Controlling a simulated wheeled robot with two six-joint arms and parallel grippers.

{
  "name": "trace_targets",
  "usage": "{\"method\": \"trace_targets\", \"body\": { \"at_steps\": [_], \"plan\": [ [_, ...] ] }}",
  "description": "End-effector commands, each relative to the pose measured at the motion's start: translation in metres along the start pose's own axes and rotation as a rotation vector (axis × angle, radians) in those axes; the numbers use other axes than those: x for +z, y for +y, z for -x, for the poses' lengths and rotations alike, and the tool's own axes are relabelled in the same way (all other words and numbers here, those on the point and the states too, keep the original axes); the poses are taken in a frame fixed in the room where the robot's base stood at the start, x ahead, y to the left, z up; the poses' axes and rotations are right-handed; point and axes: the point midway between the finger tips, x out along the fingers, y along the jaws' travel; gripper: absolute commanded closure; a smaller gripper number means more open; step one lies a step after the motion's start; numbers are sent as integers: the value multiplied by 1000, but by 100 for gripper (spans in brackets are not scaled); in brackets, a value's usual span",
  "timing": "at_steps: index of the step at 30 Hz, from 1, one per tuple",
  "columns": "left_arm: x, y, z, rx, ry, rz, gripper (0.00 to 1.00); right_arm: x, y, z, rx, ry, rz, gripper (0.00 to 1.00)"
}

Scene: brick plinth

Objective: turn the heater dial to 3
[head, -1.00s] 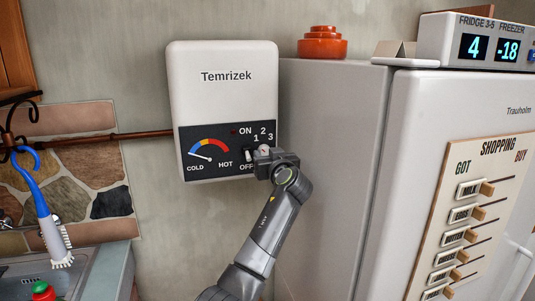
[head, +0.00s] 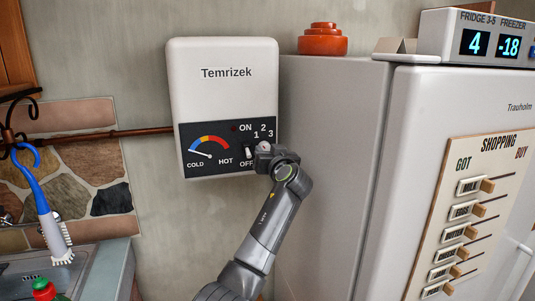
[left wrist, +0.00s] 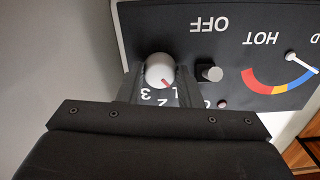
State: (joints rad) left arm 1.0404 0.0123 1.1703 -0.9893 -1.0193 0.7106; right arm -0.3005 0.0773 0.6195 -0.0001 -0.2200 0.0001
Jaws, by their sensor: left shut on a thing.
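The white heater (head: 223,105), marked Temrizek, hangs on the wall with a black control panel (head: 202,172). Its round white dial (left wrist: 160,68) has a red mark that points down in the left wrist view, close to the 1 and away from the 3; that view is upside down. My left gripper (head: 263,152) is at the dial. Its fingers (left wrist: 158,82) stand on both sides of the dial, shut on it. In the head view the gripper partly covers the dial. My right gripper is in neither view.
A toggle switch (left wrist: 209,72) sits beside the dial, close to one finger. The gauge needle (head: 200,154) points to the cold end. The fridge (head: 335,150) stands close on the right, with an orange-red object (head: 322,40) on top. A brush (head: 48,215) hangs at left.

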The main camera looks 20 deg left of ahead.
Motion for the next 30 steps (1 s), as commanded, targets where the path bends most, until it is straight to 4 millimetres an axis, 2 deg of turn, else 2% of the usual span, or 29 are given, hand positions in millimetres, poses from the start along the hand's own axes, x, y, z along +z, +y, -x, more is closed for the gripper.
{"method": "trace_targets", "body": {
  "at_steps": [14,30],
  "plan": [
    [0,-1,0,0,-1,-433,91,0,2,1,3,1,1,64],
    [-2,-2,0,1,-2,-947,91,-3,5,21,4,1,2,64]
  ]
}}
